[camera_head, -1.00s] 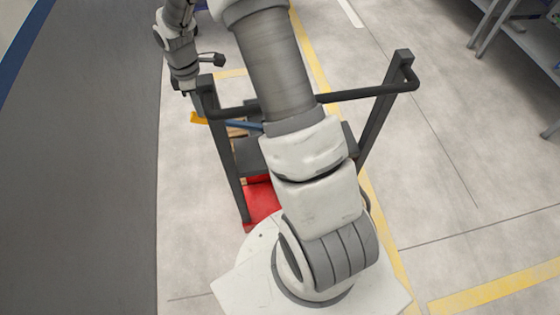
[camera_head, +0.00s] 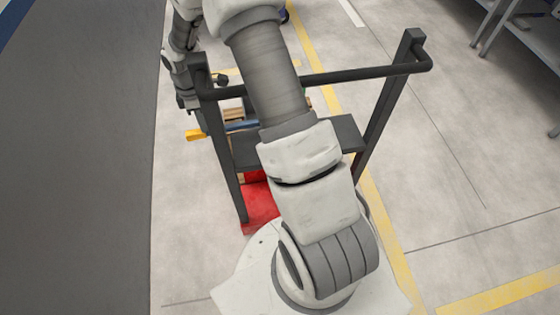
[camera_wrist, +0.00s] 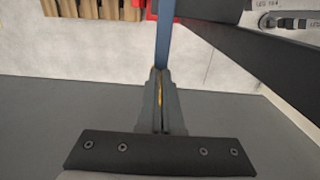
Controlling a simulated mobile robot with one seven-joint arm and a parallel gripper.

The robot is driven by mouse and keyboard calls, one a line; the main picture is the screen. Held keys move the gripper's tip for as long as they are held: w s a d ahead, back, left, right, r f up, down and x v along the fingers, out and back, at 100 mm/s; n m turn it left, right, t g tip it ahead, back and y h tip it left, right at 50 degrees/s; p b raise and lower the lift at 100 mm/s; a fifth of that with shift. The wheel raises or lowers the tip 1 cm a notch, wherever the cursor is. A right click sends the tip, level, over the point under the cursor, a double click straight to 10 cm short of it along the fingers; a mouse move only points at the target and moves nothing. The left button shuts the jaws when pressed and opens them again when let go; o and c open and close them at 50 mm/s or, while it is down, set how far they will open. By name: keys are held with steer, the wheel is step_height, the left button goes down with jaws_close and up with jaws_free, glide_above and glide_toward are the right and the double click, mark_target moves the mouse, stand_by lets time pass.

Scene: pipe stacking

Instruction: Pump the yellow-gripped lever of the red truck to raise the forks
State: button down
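The red truck (camera_head: 262,208) stands in front of me in the head view, partly hidden behind my arm. Its dark upright frame has a crossbar at the top. The lever's yellow grip (camera_head: 194,135) sticks out to the left of the frame's left post. The lever's blue bar (camera_head: 241,126) runs right from it behind the post. In the wrist view, my gripper (camera_wrist: 160,76) has its fingers close together, with a strip of yellow between them. The blue bar (camera_wrist: 164,40) extends away from the fingertips. My gripper looks shut on the yellow grip, most of which the fingers hide there.
The truck's dark frame posts (camera_head: 380,115) and crossbar (camera_head: 350,76) stand close to my arm. A dark grey floor strip (camera_head: 80,160) lies at left. Grey shelving (camera_head: 510,45) stands at top right. Wooden slats (camera_wrist: 95,10) show beyond the lever. The floor right of the truck is clear.

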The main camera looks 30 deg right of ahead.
step_height(320, 180, up, 13)
steer(key=p, duration=0.9)
steer(key=shift+p, duration=0.4)
steer(key=shift+f, duration=0.1)
step_height(320, 180, down, 13)
steer(key=b, duration=0.8)
steer(key=shift+r, duration=0.2)
step_height(320, 180, up, 13)
steer(key=p, duration=0.9)
steer(key=shift+f, duration=0.15)
